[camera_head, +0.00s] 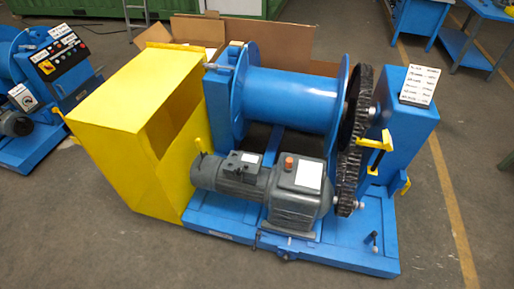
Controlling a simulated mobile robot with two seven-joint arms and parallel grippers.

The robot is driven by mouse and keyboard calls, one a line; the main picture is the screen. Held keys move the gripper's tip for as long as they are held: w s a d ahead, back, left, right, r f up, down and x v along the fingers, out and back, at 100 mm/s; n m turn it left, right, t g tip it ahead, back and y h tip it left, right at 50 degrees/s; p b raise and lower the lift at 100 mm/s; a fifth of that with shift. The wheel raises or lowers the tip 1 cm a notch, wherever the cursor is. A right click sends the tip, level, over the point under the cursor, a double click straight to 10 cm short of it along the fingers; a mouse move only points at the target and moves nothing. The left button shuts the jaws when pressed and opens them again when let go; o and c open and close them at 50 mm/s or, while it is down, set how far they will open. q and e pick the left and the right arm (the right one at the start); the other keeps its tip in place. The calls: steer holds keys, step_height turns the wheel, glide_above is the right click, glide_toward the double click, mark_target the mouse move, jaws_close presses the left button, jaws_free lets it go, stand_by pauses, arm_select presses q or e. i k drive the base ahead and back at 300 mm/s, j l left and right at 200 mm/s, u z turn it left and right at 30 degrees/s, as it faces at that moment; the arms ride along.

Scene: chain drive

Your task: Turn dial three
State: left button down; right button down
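A control panel (59,52) with several small knobs or buttons and white labels tops a blue machine at the left. A white plate with a dark switch or dial (23,97) is on the front below. The labels are too small to read, so I cannot tell which one is dial three. A white sign (419,85) with several dark text lines stands on the blue cabinet at the right. Neither of my grippers shows in this view.
A blue winch drum (287,98) with a dark chain (350,150) and grey motor (240,172) fills the middle. A yellow guard box (115,160) stands between it and the panel. Cardboard (268,38) lies behind. Grey floor (85,235) is clear at the front left.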

mark_target(286, 258)
steer(key=k+l+u, duration=0.2)
steer(key=l, duration=0.2)
steer(key=l+u, duration=0.2)
steer(key=l, duration=0.2)
steer(key=j+z, duration=0.45)
steer(key=j, duration=0.5)
steer(key=k+j+z, duration=0.1)
steer(key=j+z, duration=0.35)
steer(key=j, duration=0.45)
steer(key=k+z, duration=0.15)
steer(key=z, duration=0.35)
steer(key=k+l+u, duration=0.15)
steer(key=l, duration=0.15)
steer(key=l+u, duration=0.2)
steer(key=k+j+z, duration=0.35)
steer(key=k+j, duration=0.15)
steer(key=j, duration=0.15)
